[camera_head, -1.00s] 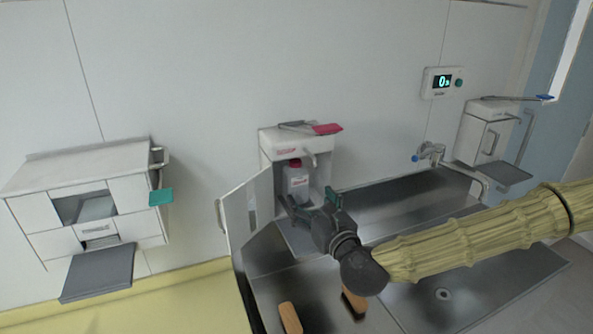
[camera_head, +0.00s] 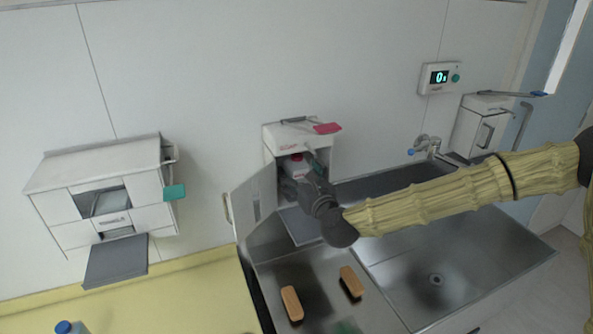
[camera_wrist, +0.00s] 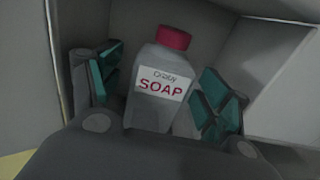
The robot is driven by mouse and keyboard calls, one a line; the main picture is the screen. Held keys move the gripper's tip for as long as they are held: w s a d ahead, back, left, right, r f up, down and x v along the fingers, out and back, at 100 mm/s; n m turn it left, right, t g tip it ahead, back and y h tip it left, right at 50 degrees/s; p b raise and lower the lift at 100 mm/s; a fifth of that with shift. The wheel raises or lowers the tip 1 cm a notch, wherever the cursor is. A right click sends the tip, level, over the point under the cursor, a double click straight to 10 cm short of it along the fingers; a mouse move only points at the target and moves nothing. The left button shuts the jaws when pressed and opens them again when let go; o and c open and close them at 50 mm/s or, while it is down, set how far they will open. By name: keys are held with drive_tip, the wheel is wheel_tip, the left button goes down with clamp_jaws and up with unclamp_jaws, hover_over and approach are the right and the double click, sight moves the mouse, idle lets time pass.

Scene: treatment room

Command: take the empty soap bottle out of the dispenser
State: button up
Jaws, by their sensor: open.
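The soap bottle (camera_wrist: 157,84) has a grey translucent body, a red cap and a label reading SOAP. It stands inside the wall dispenser (camera_head: 283,138), whose front door (camera_head: 256,205) hangs open to the left. My gripper (camera_wrist: 164,92) is at the dispenser's opening with its teal-padded fingers apart, one on each side of the bottle. In the wrist view the right finger looks close to the bottle; I cannot tell whether it touches. In the head view my gripper (camera_head: 307,178) hides the bottle's lower part, and the red cap shows above it.
A steel sink (camera_head: 425,260) lies below, with two wooden-backed brushes (camera_head: 291,303) on its left part. A faucet (camera_head: 428,147) and a second dispenser (camera_head: 481,128) are at right. A towel cabinet (camera_head: 105,195) hangs at left. A blue-capped bottle (camera_head: 70,327) shows at lower left.

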drive_tip(key=shift+x, duration=1.1)
drive_tip(key=shift+f, duration=0.1)
drive_tip(key=shift+s, duration=0.1)
drive_tip(key=c, duration=0.8)
drive_tip(key=shift+c, duration=1.2)
